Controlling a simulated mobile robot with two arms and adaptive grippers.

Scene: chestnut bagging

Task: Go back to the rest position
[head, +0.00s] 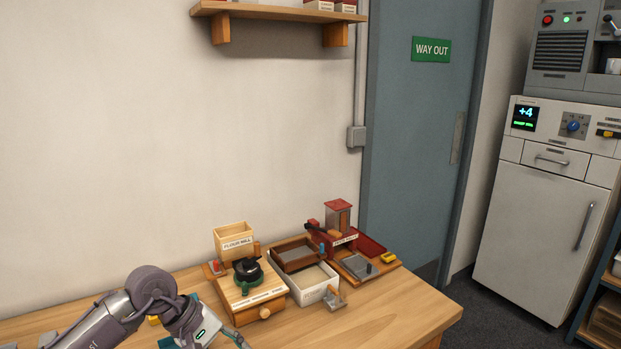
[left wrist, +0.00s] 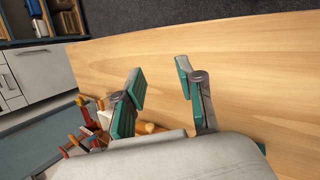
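My left arm comes in from the lower left of the head view, with its wrist over the front of the wooden table (head: 400,318). My left gripper (left wrist: 160,84) is open in the left wrist view, its two teal-padded fingers apart with only bare wood showing between them. In the head view the gripper (head: 203,342) is partly cut off by the bottom edge. It is left of and in front of the flour mill (head: 258,300). My right arm and gripper are in neither view.
A white box (head: 304,294) with a brown-framed tray (head: 285,262) sits beside the mill. A red-hoppered machine (head: 338,218) stands on a board to the right. The table's right front is clear. A teal door (head: 413,130) and white cabinet (head: 535,220) stand beyond.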

